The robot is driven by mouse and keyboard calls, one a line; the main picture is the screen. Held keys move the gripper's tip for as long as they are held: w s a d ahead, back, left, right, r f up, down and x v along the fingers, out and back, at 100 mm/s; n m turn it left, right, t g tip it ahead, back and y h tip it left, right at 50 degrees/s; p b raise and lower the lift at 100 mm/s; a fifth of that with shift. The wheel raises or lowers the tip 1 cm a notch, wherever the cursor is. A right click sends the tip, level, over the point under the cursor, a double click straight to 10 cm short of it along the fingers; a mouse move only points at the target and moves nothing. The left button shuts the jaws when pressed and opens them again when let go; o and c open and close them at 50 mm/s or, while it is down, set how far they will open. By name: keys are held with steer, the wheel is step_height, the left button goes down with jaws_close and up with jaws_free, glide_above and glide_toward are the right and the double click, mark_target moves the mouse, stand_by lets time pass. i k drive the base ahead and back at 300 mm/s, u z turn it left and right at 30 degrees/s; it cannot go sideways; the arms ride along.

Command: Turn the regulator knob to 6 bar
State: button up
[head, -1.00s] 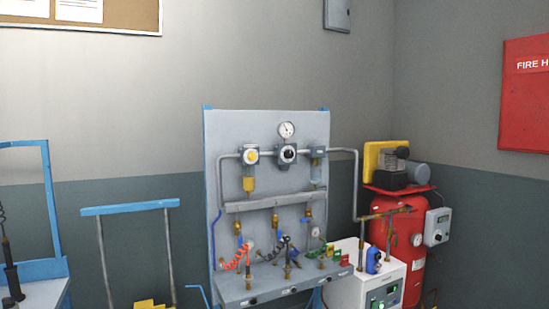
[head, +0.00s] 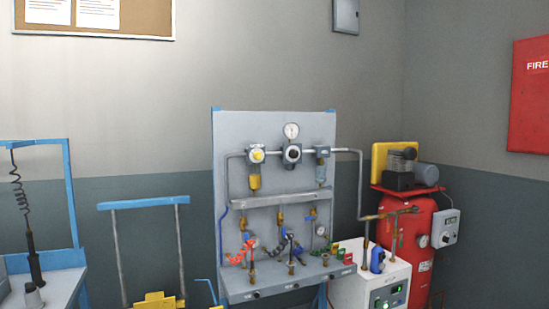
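My gripper is not in view.
A shelf with coiled hoses (head: 245,251) and fittings juts from the panel's lower part. A white box (head: 370,290) and a red compressor tank (head: 415,250) stand to the right. A blue-handled trolley (head: 143,202) and a workbench (head: 45,280) stand to the left.

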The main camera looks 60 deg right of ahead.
mark_target(293, 153)
steer(key=z, duration=0.95)
steer(key=k, duration=0.1)
steer(key=u, duration=2.4)
steer(key=k, duration=1.25)
steer(key=z, duration=1.35)
